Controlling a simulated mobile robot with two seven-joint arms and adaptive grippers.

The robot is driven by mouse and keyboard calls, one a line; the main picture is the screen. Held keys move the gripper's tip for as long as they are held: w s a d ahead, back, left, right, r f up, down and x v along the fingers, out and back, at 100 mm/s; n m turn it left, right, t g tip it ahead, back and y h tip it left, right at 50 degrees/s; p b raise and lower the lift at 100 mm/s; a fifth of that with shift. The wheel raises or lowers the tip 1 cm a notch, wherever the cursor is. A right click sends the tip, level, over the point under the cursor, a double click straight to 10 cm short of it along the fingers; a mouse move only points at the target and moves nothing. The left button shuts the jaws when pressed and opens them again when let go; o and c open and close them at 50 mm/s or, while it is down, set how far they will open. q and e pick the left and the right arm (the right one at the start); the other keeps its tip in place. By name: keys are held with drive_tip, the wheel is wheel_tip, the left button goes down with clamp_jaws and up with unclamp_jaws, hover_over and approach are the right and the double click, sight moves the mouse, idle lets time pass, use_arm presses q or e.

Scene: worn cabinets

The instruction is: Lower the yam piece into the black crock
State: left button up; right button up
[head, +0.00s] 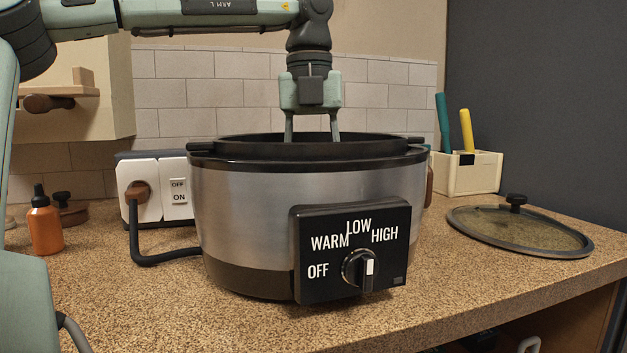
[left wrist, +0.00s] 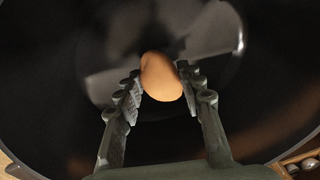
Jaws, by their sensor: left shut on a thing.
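The black crock (head: 300,148) sits inside a silver slow cooker (head: 245,200) on the counter, its black rim at the top. My left gripper (head: 312,137) points straight down over the crock, with its fingertips dipping behind the front rim. In the left wrist view, the orange-brown yam piece (left wrist: 161,77) is between the fingertips of my left gripper (left wrist: 160,85), which is shut on it. The dark inside of the crock (left wrist: 70,120) lies below and around it. In the head view the crock's rim hides the yam piece. My right gripper is not in view.
A glass lid (head: 520,230) lies on the counter at the right. A cream box (head: 466,173) with teal and yellow handles stands behind it. A white switched outlet box (head: 160,190) with a plugged-in cord and an orange bottle (head: 45,226) are at the left.

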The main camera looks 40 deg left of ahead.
use_arm(q)
drive_tip(key=shift+f+b, duration=0.65)
drive_tip(key=shift+f, duration=0.8)
drive_tip(key=o, duration=1.3)
drive_tip(key=shift+c, duration=0.2)
drive_tip(key=r, duration=1.2)
drive_tip(key=shift+s+a, duration=0.1)
drive_tip(key=shift+a, duration=0.1)
